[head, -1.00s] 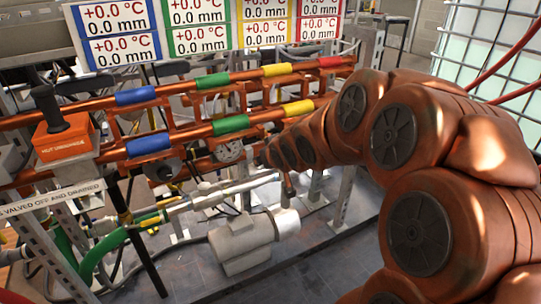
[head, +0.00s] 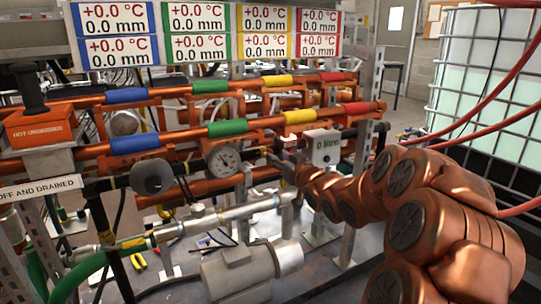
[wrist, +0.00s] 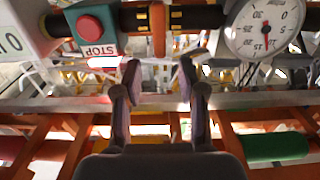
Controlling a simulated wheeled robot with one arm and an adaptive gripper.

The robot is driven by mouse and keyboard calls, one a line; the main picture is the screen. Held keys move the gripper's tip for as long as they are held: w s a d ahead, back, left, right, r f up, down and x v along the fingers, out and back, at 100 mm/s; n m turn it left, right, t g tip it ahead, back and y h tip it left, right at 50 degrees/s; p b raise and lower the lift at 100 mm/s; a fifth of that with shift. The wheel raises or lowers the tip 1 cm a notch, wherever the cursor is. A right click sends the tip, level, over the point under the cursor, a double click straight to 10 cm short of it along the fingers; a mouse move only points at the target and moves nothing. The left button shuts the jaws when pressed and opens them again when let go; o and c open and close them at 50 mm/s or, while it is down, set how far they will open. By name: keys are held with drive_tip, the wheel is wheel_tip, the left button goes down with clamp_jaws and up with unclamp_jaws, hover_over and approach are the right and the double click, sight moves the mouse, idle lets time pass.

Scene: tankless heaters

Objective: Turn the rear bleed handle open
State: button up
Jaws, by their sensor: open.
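My gripper (head: 283,163) reaches in front of the dark rear pipe in the head view, between the dial gauge (head: 222,158) and a white box marked with a 0 (head: 322,147). In the wrist view my gripper (wrist: 160,70) is open, with nothing between its fingers. An orange upright piece (wrist: 158,28) sits on the dark pipe (wrist: 195,18), just beyond and between the fingertips in the picture. A short grey piece slants below the pipe near the right fingertip. I cannot tell which of these is the rear bleed handle. No contact shows.
A teal box with a red STOP button (wrist: 90,28) is left of the fingers in the wrist view, and the gauge (wrist: 265,28) is right. Copper pipes with coloured bands, a grey motor (head: 250,268) and red hoses (head: 500,75) crowd the area. Grey floor shows below.

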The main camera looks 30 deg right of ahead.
sight(272, 152)
drive_tip(key=shift+w+d+b, duration=0.2)
drive_tip(key=shift+w+b, duration=0.45)
drive_tip(key=shift+w, duration=2.2)
drive_tip(key=shift+c, duration=0.4)
clamp_jaws()
